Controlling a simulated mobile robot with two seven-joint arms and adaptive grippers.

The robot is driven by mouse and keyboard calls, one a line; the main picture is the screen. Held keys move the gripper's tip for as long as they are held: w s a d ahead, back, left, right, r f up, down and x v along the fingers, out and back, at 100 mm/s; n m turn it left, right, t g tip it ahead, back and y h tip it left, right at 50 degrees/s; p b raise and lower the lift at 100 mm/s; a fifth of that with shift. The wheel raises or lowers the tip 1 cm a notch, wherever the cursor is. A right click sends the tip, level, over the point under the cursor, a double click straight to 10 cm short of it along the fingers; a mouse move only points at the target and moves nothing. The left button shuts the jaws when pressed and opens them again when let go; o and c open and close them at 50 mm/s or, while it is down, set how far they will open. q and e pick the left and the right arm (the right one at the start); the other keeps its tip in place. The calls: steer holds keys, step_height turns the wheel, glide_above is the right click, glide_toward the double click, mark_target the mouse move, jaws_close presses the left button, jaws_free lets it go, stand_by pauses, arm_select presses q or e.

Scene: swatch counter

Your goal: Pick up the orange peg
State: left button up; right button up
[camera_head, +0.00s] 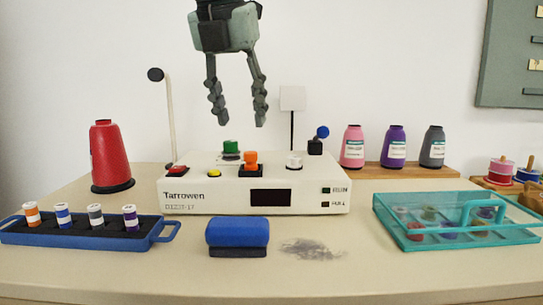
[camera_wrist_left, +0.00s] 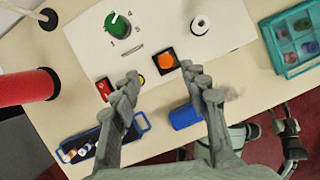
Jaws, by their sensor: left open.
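The orange peg (camera_head: 250,159) stands upright in a black square base on top of the white Tarrowen device (camera_head: 190,197). In the left wrist view the peg lies between the lines of the two fingers (camera_wrist_left: 161,77), just beyond the tips. My right gripper is not in the head view.
The device also carries a green knob (camera_head: 231,148), a red button (camera_head: 177,169), a yellow button (camera_head: 213,173) and a white spool (camera_head: 293,162). In front are a blue eraser-like block (camera_head: 238,233), a blue tray (camera_head: 150,239) with spools and a teal box (camera_head: 460,240). A red cone (camera_head: 107,155) stands left.

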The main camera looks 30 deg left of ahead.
mark_target(250, 153)
arm_select(q)
steer(key=x, duration=0.2)
steer(key=shift+f, duration=0.4)
steer(key=f, duration=0.3)
steer(key=w+f, duration=0.1)
steer(key=shift+d+f+b, duration=0.15)
steer(key=shift+d+b, duration=0.1)
steer(key=shift+b, duration=0.1)
steer(key=shift+w+f, duration=0.2)
steer(key=c, duration=0.9)
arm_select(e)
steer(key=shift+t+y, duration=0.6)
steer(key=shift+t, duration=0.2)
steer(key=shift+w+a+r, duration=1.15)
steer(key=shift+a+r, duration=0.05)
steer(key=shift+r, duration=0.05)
